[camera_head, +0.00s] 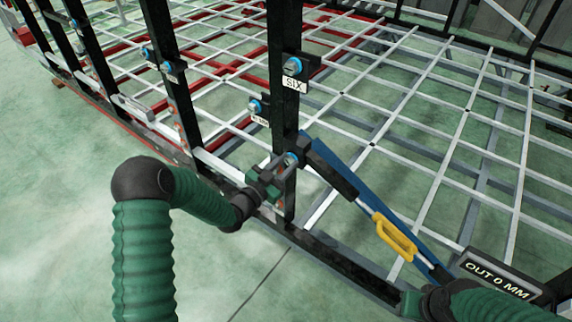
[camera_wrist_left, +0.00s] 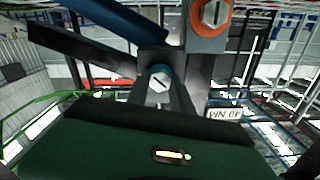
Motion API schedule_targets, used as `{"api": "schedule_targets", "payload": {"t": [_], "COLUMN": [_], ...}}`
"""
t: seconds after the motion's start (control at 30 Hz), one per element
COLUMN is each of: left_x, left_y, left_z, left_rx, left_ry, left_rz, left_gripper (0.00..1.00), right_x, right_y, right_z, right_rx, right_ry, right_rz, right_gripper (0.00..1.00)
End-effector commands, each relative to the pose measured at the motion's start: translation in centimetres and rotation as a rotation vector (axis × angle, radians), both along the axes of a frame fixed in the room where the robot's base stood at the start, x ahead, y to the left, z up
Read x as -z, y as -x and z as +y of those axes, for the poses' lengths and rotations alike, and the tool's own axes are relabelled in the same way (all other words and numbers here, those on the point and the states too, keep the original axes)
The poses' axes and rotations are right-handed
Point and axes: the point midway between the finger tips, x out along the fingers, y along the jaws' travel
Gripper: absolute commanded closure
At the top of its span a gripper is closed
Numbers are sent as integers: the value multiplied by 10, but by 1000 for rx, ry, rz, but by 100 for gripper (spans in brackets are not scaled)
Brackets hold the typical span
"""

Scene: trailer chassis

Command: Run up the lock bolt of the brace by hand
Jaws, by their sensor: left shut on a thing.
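The blue brace (camera_head: 335,160) runs diagonally from the black upright post down to the lower right, with a yellow handle (camera_head: 394,237) on it. The lock bolt (camera_head: 291,158), with a blue ring, sits at the brace's upper end against the post. In the left wrist view the lock bolt (camera_wrist_left: 160,79) shows a slotted pale head just beyond the gripper. My left gripper (camera_head: 276,174) is shut on the lock bolt; its fingertips partly hide the contact. My right gripper (camera_head: 418,300) is near the brace's lower end, mostly hidden by its own arm.
A sign (camera_head: 500,281) reading "OUT 0 MM" stands by the brace's lower end. Other blue-ringed bolts sit on the posts, one above a label "SIX" (camera_head: 294,85). An orange-ringed bolt (camera_wrist_left: 212,14) is close above in the wrist view. A white grid frame (camera_head: 420,110) fills the back.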

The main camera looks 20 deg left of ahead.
Motion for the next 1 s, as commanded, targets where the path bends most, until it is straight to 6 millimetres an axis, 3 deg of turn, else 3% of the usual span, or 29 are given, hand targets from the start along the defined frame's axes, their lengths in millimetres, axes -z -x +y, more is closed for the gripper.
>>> {"api": "schedule_targets", "payload": {"t": [0.47, 1.0], "left_x": [5, 9], "left_y": [0, 2], "left_z": [-1, -3], "left_rx": [0, 1], "left_ry": [-345, -827], "left_rz": [-130, -303], "left_gripper": [100, 100], "right_x": [48, 117], "right_y": [0, 0], "right_z": [0, 0], "right_rx": [0, 0], "right_ry": [0, 0], "right_rz": [0, 0], "right_gripper": [62, 62]}}
